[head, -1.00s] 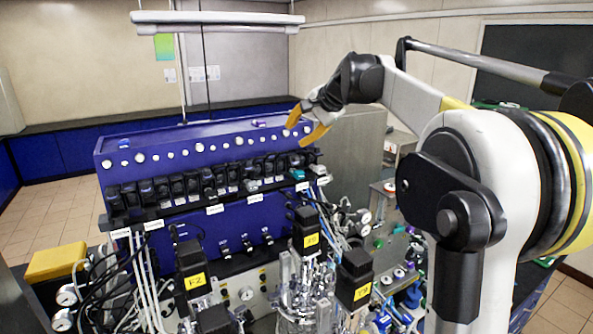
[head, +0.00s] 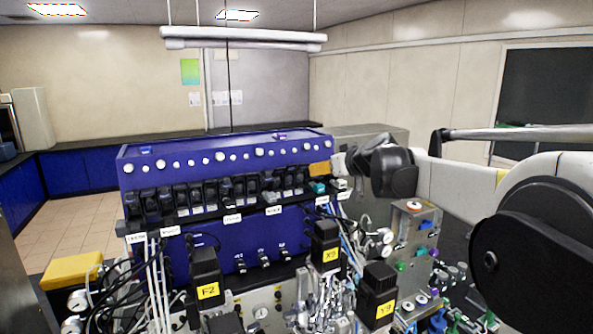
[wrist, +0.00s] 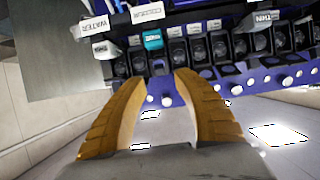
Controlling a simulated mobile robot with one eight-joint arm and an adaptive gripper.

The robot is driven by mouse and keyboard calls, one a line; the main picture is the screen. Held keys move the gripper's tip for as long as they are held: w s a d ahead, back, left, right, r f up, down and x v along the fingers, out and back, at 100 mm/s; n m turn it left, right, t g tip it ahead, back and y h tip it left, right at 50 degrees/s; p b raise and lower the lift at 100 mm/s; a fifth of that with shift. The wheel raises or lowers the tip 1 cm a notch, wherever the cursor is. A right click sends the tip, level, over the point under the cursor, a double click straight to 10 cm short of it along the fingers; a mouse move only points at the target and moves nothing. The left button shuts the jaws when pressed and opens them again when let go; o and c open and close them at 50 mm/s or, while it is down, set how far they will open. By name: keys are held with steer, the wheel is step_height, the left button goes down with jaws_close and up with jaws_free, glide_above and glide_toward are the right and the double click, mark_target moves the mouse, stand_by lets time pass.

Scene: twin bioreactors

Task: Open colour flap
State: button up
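A teal flap (wrist: 152,40) sits beside a white label (wrist: 147,12) on the blue machine; the label's upside-down lettering looks like COLOUR. The teal flap also shows at the right end of the flap row in the head view (head: 318,187). My gripper (wrist: 160,75) is open and empty, its yellow fingers apart. Its tips are close to the teal flap, to either side of the dark slot at it. Contact cannot be told. In the head view one yellow finger (head: 320,169) shows just above the teal flap.
Several black flaps (head: 210,192) line the blue housing (head: 190,235). Black motor blocks (head: 325,240) and tubing stand below in front. Open air lies above the housing.

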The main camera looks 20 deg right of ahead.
steer(key=x, duration=0.4)
steer(key=shift+w+f, duration=0.1)
steer(key=shift+w, duration=0.1)
steer(key=shift+s, duration=0.1)
jaws_close()
